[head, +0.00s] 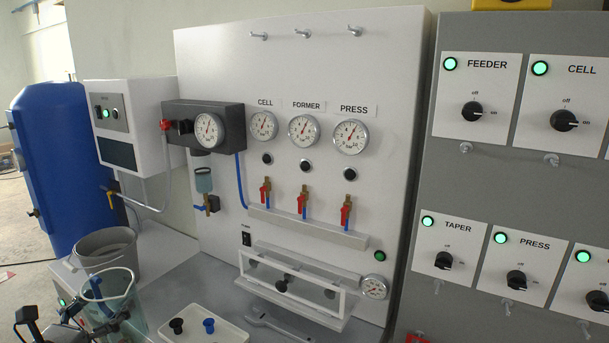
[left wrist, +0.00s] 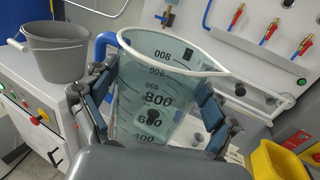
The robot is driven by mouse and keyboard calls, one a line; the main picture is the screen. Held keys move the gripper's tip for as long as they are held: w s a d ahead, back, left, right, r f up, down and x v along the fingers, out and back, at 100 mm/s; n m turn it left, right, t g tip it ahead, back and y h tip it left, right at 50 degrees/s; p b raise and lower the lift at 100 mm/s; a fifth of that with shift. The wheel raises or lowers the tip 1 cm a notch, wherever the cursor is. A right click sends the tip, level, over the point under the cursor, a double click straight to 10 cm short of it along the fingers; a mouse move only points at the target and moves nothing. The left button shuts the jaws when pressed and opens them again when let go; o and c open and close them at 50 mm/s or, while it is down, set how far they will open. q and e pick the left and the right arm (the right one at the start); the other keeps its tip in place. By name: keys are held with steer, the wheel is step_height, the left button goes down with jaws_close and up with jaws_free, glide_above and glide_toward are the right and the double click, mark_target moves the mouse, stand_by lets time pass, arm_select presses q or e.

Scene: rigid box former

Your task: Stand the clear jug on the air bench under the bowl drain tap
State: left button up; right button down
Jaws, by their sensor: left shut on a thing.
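The clear jug (head: 122,305) with a pale rim and printed scale is at the lower left of the head view, and fills the middle of the left wrist view (left wrist: 150,112). My left gripper (head: 92,318) is shut on it, with a finger on each side in the wrist view. The jug looks slightly tilted; its base is hidden, so I cannot tell whether it touches anything. The bowl drain tap (head: 208,204) is on the panel below the filter bowl (head: 204,180), up and right of the jug. The grey air bench (head: 178,284) lies below the panel. My right gripper is not in view.
A grey bucket (head: 104,256) stands just behind the jug. A white tray (head: 232,335) with a black and a blue part lies on the bench front. A clear-fronted box (head: 295,283) projects from the panel. A yellow bin (left wrist: 272,160) shows in the wrist view.

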mark_target(131, 323)
arm_select(q)
steer(key=shift+h, duration=0.3)
steer(key=d+f, duration=0.2)
steer(key=d, duration=0.1)
steer(key=d+f, duration=0.1)
steer(key=f, duration=0.1)
steer(key=shift+s+d+f, duration=0.1)
steer(key=shift+s+d, duration=0.3)
steer(key=s+d+f+n+y, duration=0.1)
steer(key=s+d+f+y, duration=0.1)
steer(key=s+d, duration=1.4)
steer(key=shift+s+f+n+y, duration=0.25)
steer(key=shift+s+n+y, duration=0.25)
steer(key=shift+s, duration=0.5)
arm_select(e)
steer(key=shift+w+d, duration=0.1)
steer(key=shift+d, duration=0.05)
arm_select(q)
steer(key=shift+d, duration=0.1)
